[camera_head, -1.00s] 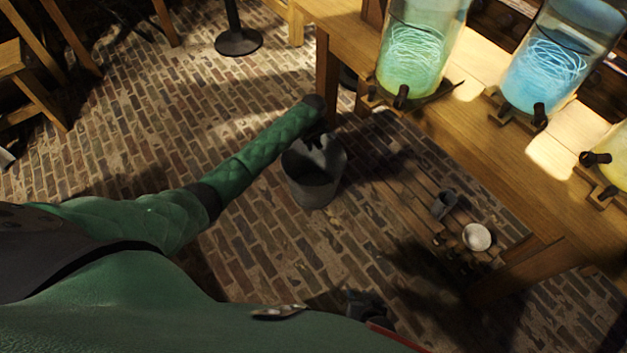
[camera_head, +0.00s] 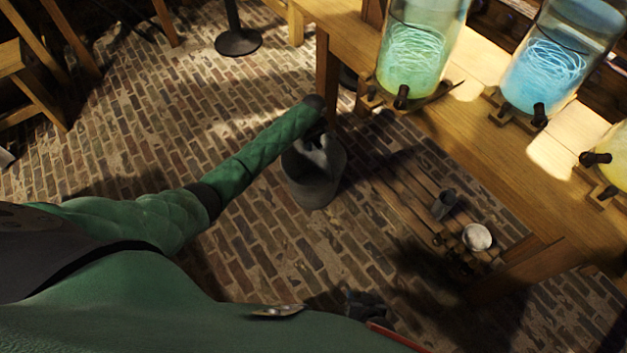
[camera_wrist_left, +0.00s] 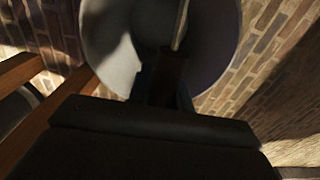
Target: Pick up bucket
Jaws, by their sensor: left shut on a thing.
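A grey metal bucket (camera_head: 312,183) is on or just above the brick floor, left of the wooden table. In the left wrist view the bucket's pale round inside (camera_wrist_left: 212,45) shows, with a thin handle (camera_wrist_left: 181,22) running across it. My left gripper (camera_head: 318,138) is at the bucket's top rim. In the left wrist view my left gripper (camera_wrist_left: 168,68) is shut on the handle. Whether the bucket touches the floor is hard to tell. A dark shape at the bottom of the head view (camera_head: 365,305) may be my right gripper; its jaws cannot be made out.
A wooden table (camera_head: 470,130) on the right carries a green jar (camera_head: 410,60), a blue jar (camera_head: 545,75) and a yellow one. Beneath it a slatted board (camera_head: 400,190) holds a small grey cup (camera_head: 444,204) and a white bowl (camera_head: 477,237).

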